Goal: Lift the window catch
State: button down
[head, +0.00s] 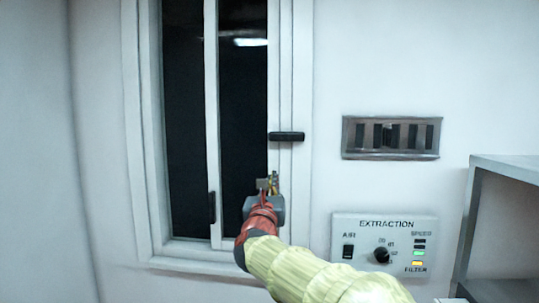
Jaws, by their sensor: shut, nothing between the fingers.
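A white-framed sliding window (209,120) with dark panes is set in the wall. A black window catch (287,136) lies horizontal across the right side of the frame. A small upright black piece (212,207) sits low on the middle stile. My gripper (268,182) is shut and empty, in front of the right stile, below and slightly left of the catch. It appears apart from the catch. My arm comes up from the lower right and hides part of the lower right frame.
A metal vent grille (391,156) is on the wall to the right. Below it is an extraction control panel (385,241) with a switch, knob and lights. A grey shelf unit (505,164) stands at the right edge. The wall above the catch is clear.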

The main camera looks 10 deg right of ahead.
aim_at(287, 136)
jog(key=shift+a+m, duration=0.1)
jog(key=shift+m, duration=0.2)
jog(key=w+d+r+p, duration=0.1)
jog(key=w+r, duration=0.1)
jog(key=w, duration=0.1)
jog(key=w+d+r+p, duration=0.1)
jog(key=w+r+p, duration=0.1)
jog(key=w, duration=0.1)
jog(key=w+d+r+p, duration=0.1)
jog(key=w+r, duration=0.1)
jog(key=w, duration=0.1)
jog(key=shift+w+r, duration=0.15)
jog(key=shift+w, duration=0.05)
dwell(0.4)
jog(key=shift+s, duration=0.1)
